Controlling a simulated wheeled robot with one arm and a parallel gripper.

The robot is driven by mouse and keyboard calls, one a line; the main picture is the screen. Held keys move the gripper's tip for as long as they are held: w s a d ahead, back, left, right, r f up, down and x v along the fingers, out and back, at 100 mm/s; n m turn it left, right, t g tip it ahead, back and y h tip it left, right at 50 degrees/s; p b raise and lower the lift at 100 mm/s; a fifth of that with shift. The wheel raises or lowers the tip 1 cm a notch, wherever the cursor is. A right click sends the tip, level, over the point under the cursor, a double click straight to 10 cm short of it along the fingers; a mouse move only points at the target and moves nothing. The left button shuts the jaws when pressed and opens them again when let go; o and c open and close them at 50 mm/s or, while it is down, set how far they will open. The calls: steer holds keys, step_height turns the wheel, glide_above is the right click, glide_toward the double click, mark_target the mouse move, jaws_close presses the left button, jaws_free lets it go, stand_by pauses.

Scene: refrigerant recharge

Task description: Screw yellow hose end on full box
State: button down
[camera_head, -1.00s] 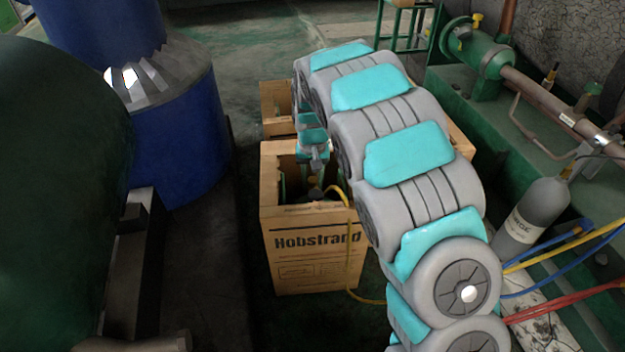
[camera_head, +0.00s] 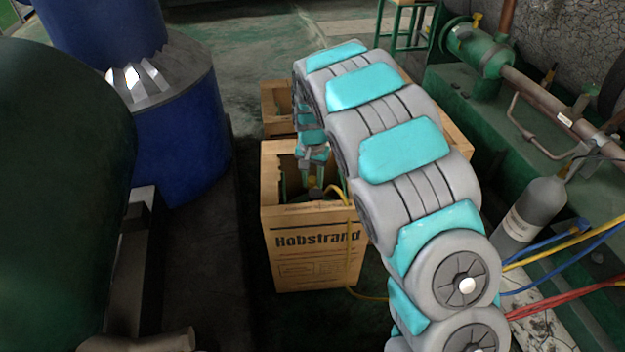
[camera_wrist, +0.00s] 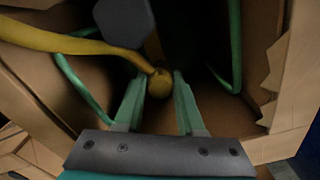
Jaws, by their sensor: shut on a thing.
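The full box (camera_head: 315,262) is an open cardboard carton marked "Hobstrand" in the middle of the head view. My gripper (camera_wrist: 159,92) reaches down into it from above. Its two green fingers are shut on the yellow hose end (camera_wrist: 158,84), which shows as a round yellow knob between the fingertips in the wrist view. The yellow hose (camera_wrist: 70,42) runs off to the left there. In the head view the hose (camera_head: 349,235) hangs over the box's front. I cannot tell whether the hose end touches a fitting underneath.
Green curved bars (camera_wrist: 235,45) and a dark grey block (camera_wrist: 125,18) show inside the box. Another cardboard box (camera_head: 276,97) stands behind. A grey cylinder (camera_head: 535,212) and blue, yellow and red hoses lie right. A blue tank (camera_head: 180,135) stands left.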

steer(key=shift+d+m, duration=0.1)
steer(key=shift+m, duration=0.4)
steer(key=c, duration=1)
jaws_free()
steer(key=shift+f+m, duration=0.1)
steer(key=shift+m, duration=0.2)
steer(key=o, duration=0.6)
steer(key=shift+c, duration=0.2)
